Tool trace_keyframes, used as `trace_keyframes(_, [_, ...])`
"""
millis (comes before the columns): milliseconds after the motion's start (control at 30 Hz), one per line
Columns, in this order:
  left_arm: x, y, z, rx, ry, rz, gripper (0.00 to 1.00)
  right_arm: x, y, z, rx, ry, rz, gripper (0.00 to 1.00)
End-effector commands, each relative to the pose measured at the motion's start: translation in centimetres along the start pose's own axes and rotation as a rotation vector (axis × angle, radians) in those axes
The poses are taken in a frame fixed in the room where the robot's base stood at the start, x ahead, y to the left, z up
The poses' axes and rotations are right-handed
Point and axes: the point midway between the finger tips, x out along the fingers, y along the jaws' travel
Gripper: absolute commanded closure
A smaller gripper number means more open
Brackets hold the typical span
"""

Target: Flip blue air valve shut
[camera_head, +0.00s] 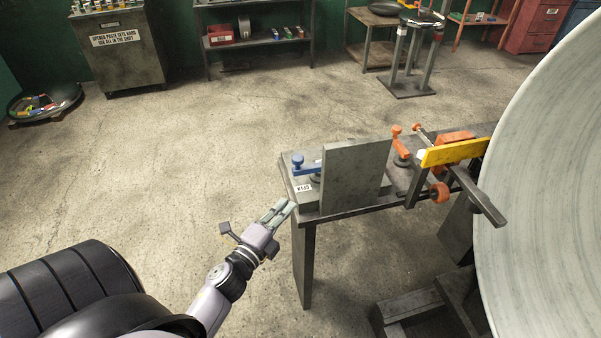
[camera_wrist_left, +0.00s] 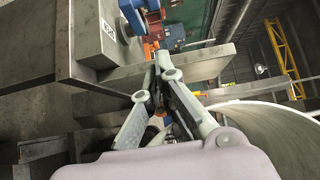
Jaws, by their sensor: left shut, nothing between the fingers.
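The blue air valve (camera_head: 300,163) sits on the left end of the metal bench (camera_head: 345,207), to the left of an upright grey plate (camera_head: 353,175). Its blue handle points right, partly behind the plate. My left gripper (camera_head: 287,208) is shut and empty, in front of and below the valve near the bench's front left corner, apart from the valve. In the left wrist view its fingers (camera_wrist_left: 162,62) come together at the tips. My right gripper is not in view.
Orange clamps (camera_head: 400,142) and a yellow bar (camera_head: 455,152) stand farther right on the bench. A large pale dish (camera_head: 550,180) fills the right side. The upright plate blocks the valve's right side. Open floor lies left of the bench.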

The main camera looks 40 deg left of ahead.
Motion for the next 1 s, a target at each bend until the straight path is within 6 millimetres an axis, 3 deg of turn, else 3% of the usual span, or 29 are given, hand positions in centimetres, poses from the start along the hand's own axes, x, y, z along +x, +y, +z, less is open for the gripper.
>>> trace_keyframes(267, [2.0,-0.2,0.0,-0.004,0.0,-0.001,1.0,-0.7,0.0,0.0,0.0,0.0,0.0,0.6])
trace_keyframes(700, [10.8,-0.2,0.6,-0.002,-0.003,0.001,1.0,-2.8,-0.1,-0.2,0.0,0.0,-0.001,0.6])
trace_keyframes(1000, [12.8,0.0,2.7,-0.003,-0.001,0.001,1.0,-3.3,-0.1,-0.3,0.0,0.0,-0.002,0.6])
